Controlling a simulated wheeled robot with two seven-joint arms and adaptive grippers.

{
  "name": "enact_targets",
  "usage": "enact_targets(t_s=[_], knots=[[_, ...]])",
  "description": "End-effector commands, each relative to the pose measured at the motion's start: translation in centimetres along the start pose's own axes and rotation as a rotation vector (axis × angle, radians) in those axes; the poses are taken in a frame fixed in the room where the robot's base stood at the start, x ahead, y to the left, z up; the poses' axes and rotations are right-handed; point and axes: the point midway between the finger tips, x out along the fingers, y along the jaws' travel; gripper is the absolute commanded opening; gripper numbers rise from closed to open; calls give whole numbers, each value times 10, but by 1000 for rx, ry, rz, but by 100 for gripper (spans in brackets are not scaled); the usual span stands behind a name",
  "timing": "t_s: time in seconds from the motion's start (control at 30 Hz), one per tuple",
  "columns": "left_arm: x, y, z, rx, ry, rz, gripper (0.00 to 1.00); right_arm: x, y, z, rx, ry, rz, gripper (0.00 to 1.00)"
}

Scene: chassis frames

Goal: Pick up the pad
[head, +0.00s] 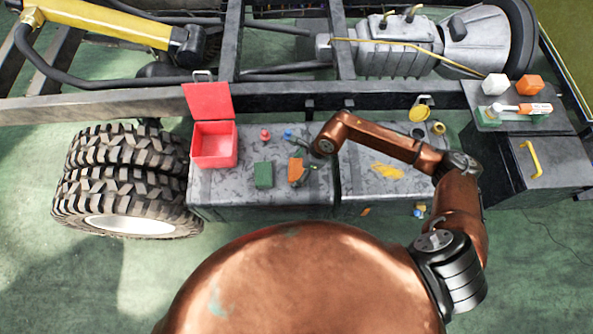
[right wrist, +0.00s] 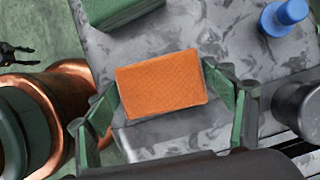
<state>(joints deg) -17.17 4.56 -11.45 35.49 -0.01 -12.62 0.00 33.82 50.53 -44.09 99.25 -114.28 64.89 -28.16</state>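An orange rectangular pad (head: 295,168) lies on the grey worn top of the left box (head: 230,200). In the right wrist view the orange pad (right wrist: 161,84) is fully seen, slightly turned. My right gripper (head: 301,163) is over it, with one green-lined finger on each side. The fingers are open, with narrow gaps beside the pad; I cannot tell whether either touches it. A green pad (head: 263,175) lies to its left and shows at the top of the right wrist view (right wrist: 122,10). A dark claw-like shape at that view's left edge looks like my left gripper (right wrist: 15,53).
An open red bin (head: 214,145) stands at the left of the box top. A red knob-like piece (head: 265,135) and a blue one (head: 288,133) are near the back. A large tyre (head: 125,180) is at left, and a frame rail (head: 120,105) runs behind.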

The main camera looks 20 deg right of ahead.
Motion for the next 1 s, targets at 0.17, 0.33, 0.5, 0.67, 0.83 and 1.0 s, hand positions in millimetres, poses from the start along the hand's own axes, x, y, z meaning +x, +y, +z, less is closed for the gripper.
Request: enact_targets(t_s=[0.17, 0.33, 0.5, 0.67, 0.83, 1.0], knots=[[0, 0, 0, 0, 0, 0, 40, 0, 0, 0, 0, 0, 0, 62], [0, 0, 0, 1, 0, 0, 40, 0, 0, 0, 0, 0, 0, 50], [0, 0, 0, 1, 0, 0, 40, 0, 0, 0, 0, 0, 0, 48], [-1, 0, 0, 1, 1, 0, 40, -2, 0, 1, -1, 0, -1, 48], [-5, 0, -2, 1, 4, 0, 40, -16, -1, 7, -4, -1, -3, 48], [-12, -1, -5, 0, 9, -1, 40, -45, 4, 9, -2, 0, -3, 48]])
